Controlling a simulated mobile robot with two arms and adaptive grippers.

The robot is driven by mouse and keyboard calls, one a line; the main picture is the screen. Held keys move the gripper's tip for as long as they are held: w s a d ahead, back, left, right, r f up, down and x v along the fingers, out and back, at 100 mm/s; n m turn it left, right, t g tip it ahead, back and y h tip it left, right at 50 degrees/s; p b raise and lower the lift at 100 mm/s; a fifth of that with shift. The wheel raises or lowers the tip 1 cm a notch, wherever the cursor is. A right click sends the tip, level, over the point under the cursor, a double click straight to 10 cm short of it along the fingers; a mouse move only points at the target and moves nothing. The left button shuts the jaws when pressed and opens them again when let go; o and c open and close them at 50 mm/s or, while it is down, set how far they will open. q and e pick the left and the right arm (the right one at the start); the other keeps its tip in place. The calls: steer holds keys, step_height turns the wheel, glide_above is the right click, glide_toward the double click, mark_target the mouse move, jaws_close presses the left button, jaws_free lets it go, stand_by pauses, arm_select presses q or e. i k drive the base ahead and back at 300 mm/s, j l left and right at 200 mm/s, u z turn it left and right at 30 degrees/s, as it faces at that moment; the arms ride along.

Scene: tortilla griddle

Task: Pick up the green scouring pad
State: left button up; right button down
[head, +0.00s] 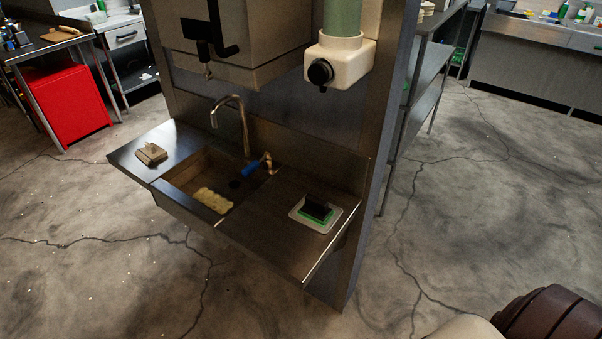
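The green scouring pad (328,221) shows as a thin green edge on a small white tray (299,216), on the right side of the steel sink counter (265,220). A black block (317,206) sits on top of the pad and hides most of it. No gripper is in view, so nothing shows either one near the tray.
The sink basin (184,181) holds a pale yellowish patch (213,200). A tan block (151,153) lies at left. A white dispenser (345,62) hangs above. The floor in front is clear.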

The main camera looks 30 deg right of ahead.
mark_target(315, 209)
steer(key=z, duration=1)
